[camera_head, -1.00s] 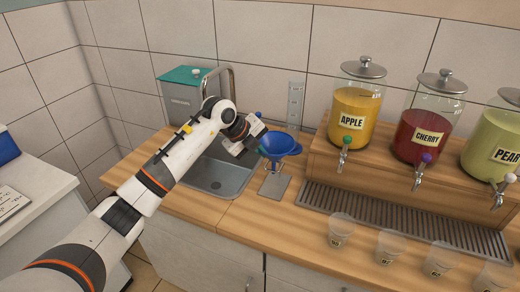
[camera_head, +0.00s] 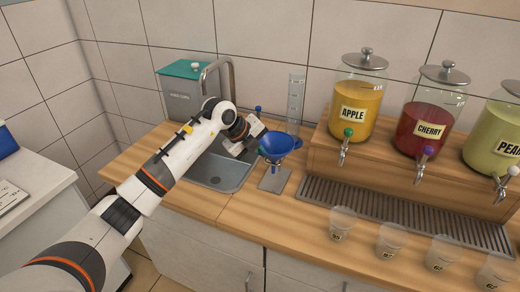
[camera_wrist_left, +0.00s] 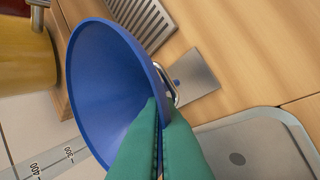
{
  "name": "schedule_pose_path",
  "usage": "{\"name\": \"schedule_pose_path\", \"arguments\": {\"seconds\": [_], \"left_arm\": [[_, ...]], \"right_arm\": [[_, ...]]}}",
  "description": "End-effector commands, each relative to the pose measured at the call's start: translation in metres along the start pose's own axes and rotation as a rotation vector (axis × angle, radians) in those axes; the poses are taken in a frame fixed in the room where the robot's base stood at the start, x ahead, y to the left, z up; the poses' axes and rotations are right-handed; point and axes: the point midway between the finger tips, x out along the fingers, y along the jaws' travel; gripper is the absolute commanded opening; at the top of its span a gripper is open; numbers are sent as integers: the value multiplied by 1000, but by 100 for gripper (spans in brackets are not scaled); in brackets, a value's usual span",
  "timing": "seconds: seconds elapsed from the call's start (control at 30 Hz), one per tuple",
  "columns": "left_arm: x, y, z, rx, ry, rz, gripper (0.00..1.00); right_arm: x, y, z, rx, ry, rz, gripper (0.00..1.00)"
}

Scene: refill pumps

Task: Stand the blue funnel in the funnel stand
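The blue funnel (camera_head: 279,143) is held wide mouth up over the funnel stand, whose grey base plate (camera_head: 274,180) lies on the counter by the sink. Its blue spout shows above the plate. In the left wrist view the funnel (camera_wrist_left: 100,80) hides most of the stand; a bit of metal ring (camera_wrist_left: 172,85) and the plate (camera_wrist_left: 195,75) show beside its rim. I cannot tell whether the cone rests in the ring. My left gripper (camera_head: 260,138) is shut on the funnel's rim, its green fingers (camera_wrist_left: 157,115) either side of the wall. My right gripper is out of view.
The sink (camera_head: 215,170) with its tap is left of the stand. A clear measuring cylinder (camera_head: 295,100) stands behind the funnel. To the right are the wooden dispenser shelf (camera_head: 390,170) with juice jars, a drip grate (camera_head: 400,212) and several cups (camera_head: 341,222).

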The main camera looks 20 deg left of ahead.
Motion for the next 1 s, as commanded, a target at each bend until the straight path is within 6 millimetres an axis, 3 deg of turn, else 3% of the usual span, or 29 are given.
{"name": "schedule_pose_path", "arguments": {"seconds": [0.47,0.63,1.0], "left_arm": [[4,-3,0,0,0,1,0],[4,-3,0,0,0,1,27],[-3,-3,0,0,1,2,27]], "right_arm": [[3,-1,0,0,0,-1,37],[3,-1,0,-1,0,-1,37],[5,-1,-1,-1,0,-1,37]]}}
